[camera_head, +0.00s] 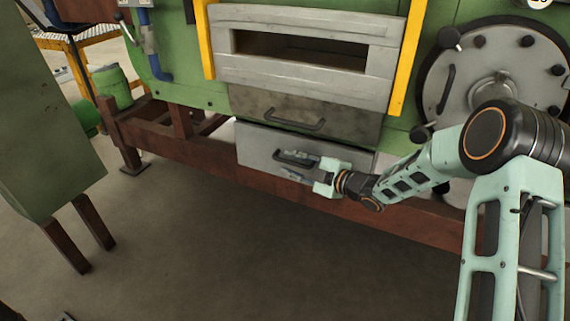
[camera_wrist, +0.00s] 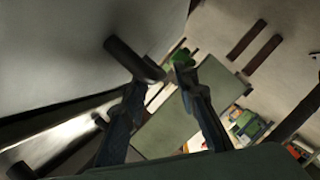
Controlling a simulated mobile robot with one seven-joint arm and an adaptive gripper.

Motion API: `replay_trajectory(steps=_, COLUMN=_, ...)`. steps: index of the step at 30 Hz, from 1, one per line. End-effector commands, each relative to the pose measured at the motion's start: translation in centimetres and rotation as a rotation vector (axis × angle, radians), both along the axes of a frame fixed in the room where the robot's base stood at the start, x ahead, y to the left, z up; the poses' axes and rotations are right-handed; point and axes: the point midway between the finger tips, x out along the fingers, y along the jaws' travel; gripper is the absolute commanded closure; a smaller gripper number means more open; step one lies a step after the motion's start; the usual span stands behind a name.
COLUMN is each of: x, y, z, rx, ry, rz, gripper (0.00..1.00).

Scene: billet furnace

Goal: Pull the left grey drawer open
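The grey drawer (camera_head: 257,148) is the lighter, lower front in the furnace, with a dark bar handle (camera_head: 283,157). A bright strip shows at its upper left edge; I cannot tell whether it stands slightly out. My gripper (camera_head: 293,164) is at this handle, with its fingers apart. In the wrist view the pale drawer face (camera_wrist: 60,50) fills the upper left. A dark handle bar (camera_wrist: 128,55) reaches towards the space between my fingertips (camera_wrist: 160,78). Contact with the handle is not clear.
A darker drawer (camera_head: 350,122) with its own handle lies directly above. Over it is a slotted grey panel (camera_head: 300,20) between yellow rails. A round hatch (camera_head: 490,65) is at the right. A rusty beam (camera_head: 205,150) runs below. A green cabinet (camera_head: 45,130) stands left; the floor in front is clear.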

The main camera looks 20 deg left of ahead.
Motion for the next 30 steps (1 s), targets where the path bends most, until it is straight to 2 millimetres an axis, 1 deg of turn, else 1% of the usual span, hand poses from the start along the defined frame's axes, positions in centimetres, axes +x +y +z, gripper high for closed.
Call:
replay_trajectory(steps=1, x=0.3, y=0.9, z=-0.4, rx=0.002, ry=0.001, rz=0.001, gripper=0.73)
replay_trajectory(steps=6, x=1.1, y=2.4, z=-0.6, rx=0.001, ry=0.0, rz=-0.001, gripper=0.73)
replay_trajectory(steps=10, x=1.3, y=2.8, z=-0.7, rx=0.0, ry=0.002, rz=-0.002, gripper=0.73)
replay_trajectory(steps=17, x=1.3, y=2.8, z=-0.7, rx=0.0, ry=0.002, rz=-0.002, gripper=0.73)
replay_trajectory(steps=24, x=1.3, y=2.8, z=-0.7, rx=0.0, ry=0.002, rz=-0.001, gripper=0.98)
replay_trajectory(steps=25, x=1.3, y=2.8, z=-0.7, rx=0.0, ry=0.002, rz=-0.001, gripper=1.0)
replay_trajectory(steps=30, x=1.3, y=2.8, z=-0.7, rx=0.0, ry=0.002, rz=-0.001, gripper=1.0)
